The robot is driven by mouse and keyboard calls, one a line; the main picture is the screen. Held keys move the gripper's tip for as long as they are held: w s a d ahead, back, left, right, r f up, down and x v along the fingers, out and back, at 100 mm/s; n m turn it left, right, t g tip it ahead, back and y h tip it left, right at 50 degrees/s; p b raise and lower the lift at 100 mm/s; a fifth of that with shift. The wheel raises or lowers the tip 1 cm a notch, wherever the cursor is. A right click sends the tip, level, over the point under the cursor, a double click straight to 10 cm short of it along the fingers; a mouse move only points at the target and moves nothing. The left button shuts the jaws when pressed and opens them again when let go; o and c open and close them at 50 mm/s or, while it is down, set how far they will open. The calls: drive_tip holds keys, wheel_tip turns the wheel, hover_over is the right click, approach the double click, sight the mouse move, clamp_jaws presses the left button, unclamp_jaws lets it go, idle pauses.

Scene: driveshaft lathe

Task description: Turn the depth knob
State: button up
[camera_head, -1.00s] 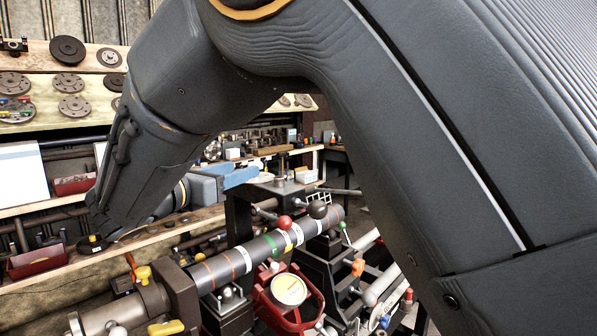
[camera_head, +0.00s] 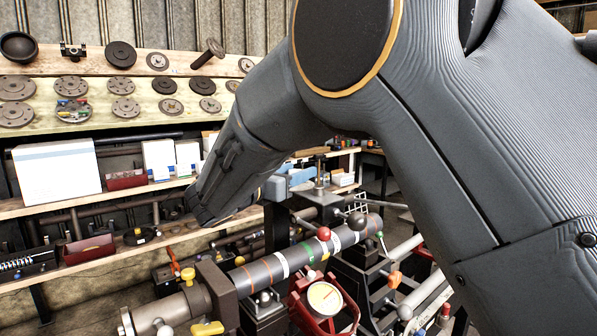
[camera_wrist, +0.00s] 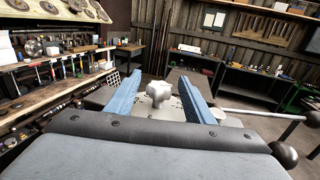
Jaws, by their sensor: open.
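A pale grey knob-like piece (camera_wrist: 158,92) stands on a light flat plate in the wrist view, between the blue fingers of my gripper (camera_wrist: 155,75). I cannot tell for certain that it is the depth knob. The fingers are spread on either side with gaps, and it does not look gripped. In the head view my gripper (camera_head: 290,184) is partly hidden behind my arm, just left of a metal post (camera_head: 318,178) on the machine.
The banded dark shaft (camera_head: 262,272) lies across the lathe. A red-framed dial gauge (camera_head: 323,297), a red ball handle (camera_head: 323,233) and a black ball handle (camera_head: 356,220) stand close to it. Shelves with discs and boxes (camera_head: 57,172) line the left wall.

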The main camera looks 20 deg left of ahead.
drive_tip(key=c, duration=1)
drive_tip(key=shift+c, duration=0.2)
drive_tip(key=shift+n+y+b, duration=0.3)
drive_tip(key=shift+y+b, duration=0.2)
drive_tip(key=shift+b, duration=0.05)
drive_tip(key=n+y+b, duration=0.2)
drive_tip(key=y+b, duration=0.1)
drive_tip(key=shift+d+f+b, duration=0.1)
drive_tip(key=shift+b, duration=0.2)
drive_tip(key=n+y+b, duration=0.2)
drive_tip(key=y+b, duration=0.2)
drive_tip(key=b, duration=0.1)
drive_tip(key=shift+n+b, duration=0.3)
drive_tip(key=n+g+y+b, duration=0.1)
drive_tip(key=y+b, duration=0.1)
drive_tip(key=b, duration=0.3)
drive_tip(key=shift+n+y, duration=0.3)
drive_tip(key=shift+y+b, duration=0.3)
drive_tip(key=shift+b, duration=0.25)
drive_tip(key=shift+r+n+g+y+b, duration=0.25)
drive_tip(key=shift+n+g+y+b, duration=0.4)
drive_tip(key=shift+b, duration=1.45)
